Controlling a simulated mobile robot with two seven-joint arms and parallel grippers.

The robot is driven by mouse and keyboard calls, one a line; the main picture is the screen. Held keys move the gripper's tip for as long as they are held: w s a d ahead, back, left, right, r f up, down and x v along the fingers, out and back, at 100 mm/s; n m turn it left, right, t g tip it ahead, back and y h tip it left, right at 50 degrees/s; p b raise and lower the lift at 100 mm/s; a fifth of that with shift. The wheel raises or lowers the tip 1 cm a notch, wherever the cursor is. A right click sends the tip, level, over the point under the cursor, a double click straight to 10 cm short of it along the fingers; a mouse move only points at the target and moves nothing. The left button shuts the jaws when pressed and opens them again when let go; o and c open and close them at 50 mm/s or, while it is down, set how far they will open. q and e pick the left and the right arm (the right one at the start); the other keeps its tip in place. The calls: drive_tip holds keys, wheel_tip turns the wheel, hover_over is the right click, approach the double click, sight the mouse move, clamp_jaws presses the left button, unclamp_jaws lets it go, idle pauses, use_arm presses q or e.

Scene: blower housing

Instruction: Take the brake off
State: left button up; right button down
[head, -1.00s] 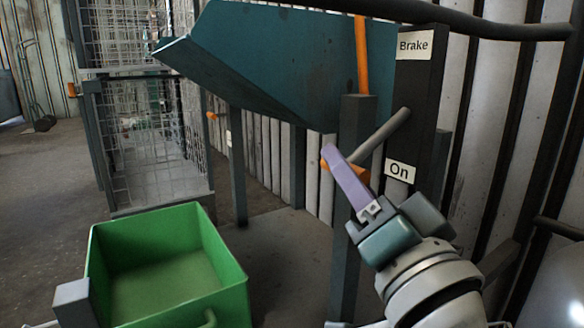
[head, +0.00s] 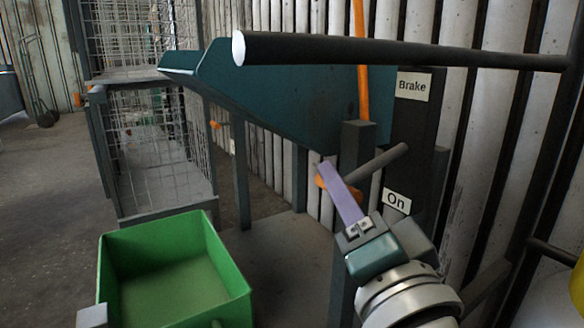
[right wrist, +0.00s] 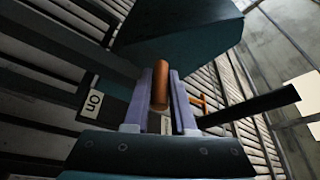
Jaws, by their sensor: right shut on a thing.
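The brake lever is a grey rod (head: 378,163) beside a dark upright panel. Its orange grip (head: 320,182) shows at both sides of my purple finger. The panel carries a "Brake" label (head: 413,86) at the top and an "On" label (head: 397,201) lower down; the lever lies between their heights. My right gripper (head: 328,178) is shut on the orange grip. In the right wrist view the grip (right wrist: 160,85) stands between the two fingers, with the "On" label (right wrist: 93,103) to the left. My left gripper is not in view.
A thick black bar (head: 400,51) runs across above the lever. A teal chute (head: 270,98) and a dark post (head: 357,150) stand close behind. An orange upright rod (head: 361,65) rises behind the post. A green bin (head: 237,280) and wire cage (head: 160,150) are left.

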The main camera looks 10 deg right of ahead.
drive_tip(key=r+m+g+p, duration=0.1)
drive_tip(key=r+m+p, duration=0.3)
drive_tip(key=p, duration=0.3)
drive_tip(key=r+m+g+h+p, duration=0.1)
drive_tip(key=r+m+p, duration=0.2)
drive_tip(key=p, duration=0.3)
drive_tip(key=shift+d+r+m+g+p, duration=0.2)
drive_tip(key=shift+r+m+g+p, duration=0.15)
drive_tip(key=shift+r, duration=0.2)
drive_tip(key=shift+w+d+r+m+g+p, duration=0.3)
drive_tip(key=shift+m+p, duration=0.45)
drive_tip(key=shift+p, duration=0.5)
drive_tip(key=shift+s+r, duration=0.1)
drive_tip(key=c, duration=0.8)
unclamp_jaws()
drive_tip(key=shift+d, duration=0.1)
drive_tip(key=shift+o, duration=0.2)
drive_tip(key=shift+s, duration=0.15)
drive_tip(key=shift+s, duration=0.35)
drive_tip(key=s, duration=0.9)
drive_tip(key=shift+a+r+p, duration=0.25)
drive_tip(key=shift+r+p, duration=0.05)
drive_tip(key=shift+p, duration=0.1)
